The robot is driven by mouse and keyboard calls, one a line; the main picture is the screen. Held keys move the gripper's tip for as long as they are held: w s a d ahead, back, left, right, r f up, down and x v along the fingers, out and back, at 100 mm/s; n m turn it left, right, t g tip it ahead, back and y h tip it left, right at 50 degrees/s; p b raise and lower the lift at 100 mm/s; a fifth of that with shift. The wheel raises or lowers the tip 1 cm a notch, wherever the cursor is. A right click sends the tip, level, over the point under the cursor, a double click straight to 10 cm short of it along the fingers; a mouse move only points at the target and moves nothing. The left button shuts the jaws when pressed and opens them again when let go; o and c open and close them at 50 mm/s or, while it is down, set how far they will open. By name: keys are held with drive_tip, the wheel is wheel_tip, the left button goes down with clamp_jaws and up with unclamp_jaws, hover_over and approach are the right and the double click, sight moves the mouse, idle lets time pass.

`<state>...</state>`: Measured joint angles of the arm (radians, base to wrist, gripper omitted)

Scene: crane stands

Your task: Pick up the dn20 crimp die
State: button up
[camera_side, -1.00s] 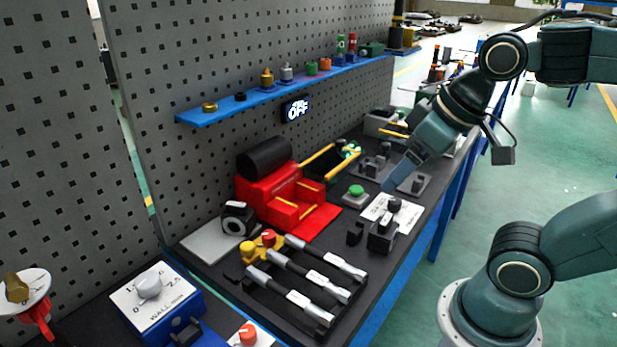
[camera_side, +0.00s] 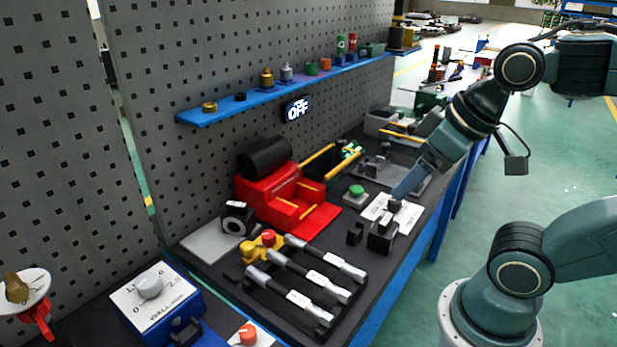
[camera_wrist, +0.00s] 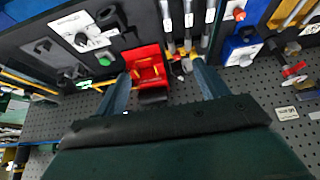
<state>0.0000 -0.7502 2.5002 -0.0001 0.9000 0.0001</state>
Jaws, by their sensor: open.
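No marking legible in these views tells me which piece is the dn20 crimp die. Several small dark grey pieces (camera_side: 374,169) stand on a grey plate at the back of the bench; the plate also shows in the wrist view (camera_wrist: 42,47). Two black blocks (camera_side: 382,238) stand nearer, beside the white dial plate. My gripper (camera_side: 399,192) is above the bench by the dial plate, its fingers partly covering that area. In the wrist view my gripper (camera_wrist: 160,70) has its fingers wide apart, with nothing held between them.
A red machine (camera_side: 277,195) stands mid-bench with a green button (camera_side: 356,191) beside it. The white dial plate (camera_side: 404,219) has a black knob. Several black-and-silver tools (camera_side: 304,301) lie in front. A blue shelf (camera_side: 200,120) runs along the pegboard.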

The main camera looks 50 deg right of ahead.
drive_tip(key=c, duration=0.5)
drive_tip(key=w+d+f+m+g+y, duration=0.1)
drive_tip(key=w+d+f+m+g, duration=0.2)
drive_tip(key=d+m, duration=0.4)
drive_tip(key=w+d+f+m+g, duration=0.2)
drive_tip(key=w+d+f+m, duration=0.2)
drive_tip(key=d+m, duration=0.4)
drive_tip(key=shift+w+f+m+g+y, duration=0.15)
drive_tip(key=shift+w+m+g+y, duration=0.3)
drive_tip(key=shift+m, duration=0.65)
hover_over(387, 219)
drive_tip(key=shift+d+f, duration=0.2)
drive_tip(key=shift+f, duration=1.95)
drive_tip(key=shift+d+f, duration=0.2)
drive_tip(key=shift+f, duration=1.95)
